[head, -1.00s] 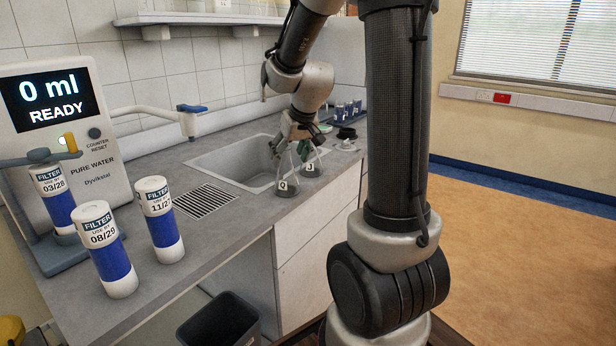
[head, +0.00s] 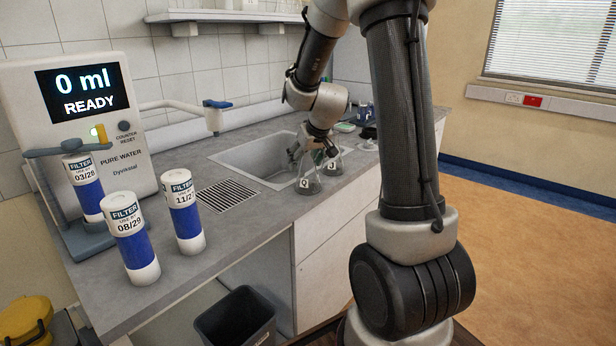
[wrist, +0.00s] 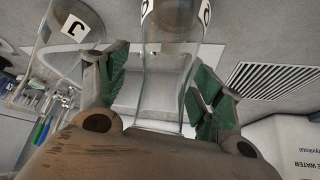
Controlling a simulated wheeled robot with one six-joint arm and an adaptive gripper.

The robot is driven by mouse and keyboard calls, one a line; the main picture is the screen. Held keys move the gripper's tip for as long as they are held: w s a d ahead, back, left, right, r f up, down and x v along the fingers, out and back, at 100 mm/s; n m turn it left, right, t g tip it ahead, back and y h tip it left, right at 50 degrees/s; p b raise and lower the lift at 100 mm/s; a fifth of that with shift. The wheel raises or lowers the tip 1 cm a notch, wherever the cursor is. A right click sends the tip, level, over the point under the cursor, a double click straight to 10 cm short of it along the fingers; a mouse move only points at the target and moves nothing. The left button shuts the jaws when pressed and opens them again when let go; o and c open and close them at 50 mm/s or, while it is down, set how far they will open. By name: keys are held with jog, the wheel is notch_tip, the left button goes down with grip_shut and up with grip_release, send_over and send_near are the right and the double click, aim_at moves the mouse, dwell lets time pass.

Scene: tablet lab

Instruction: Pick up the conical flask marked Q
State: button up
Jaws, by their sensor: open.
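The conical flask marked Q (head: 309,184) stands upright on the grey worktop at the sink's front right corner. My gripper (head: 304,152) is at its upper part, pointing down. In the wrist view the clear neck of the Q flask (wrist: 165,80) lies between the two green-padded fingers of my gripper (wrist: 158,88). The fingers are apart, with a visible gap on each side of the glass. The flask marked J (head: 332,166) stands just behind and right of Q. It also shows in the wrist view (wrist: 72,30), left of the left finger.
The sink (head: 262,160) lies behind and left of the flasks. Its drainer grille (head: 226,194), several filter cartridges (head: 184,212) and the water dispenser (head: 75,100) are further left. A bin (head: 238,318) is on the floor.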

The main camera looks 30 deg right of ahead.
jog(key=shift+c, duration=0.4)
jog(key=c, duration=1.1)
jog(key=shift+o, duration=0.2)
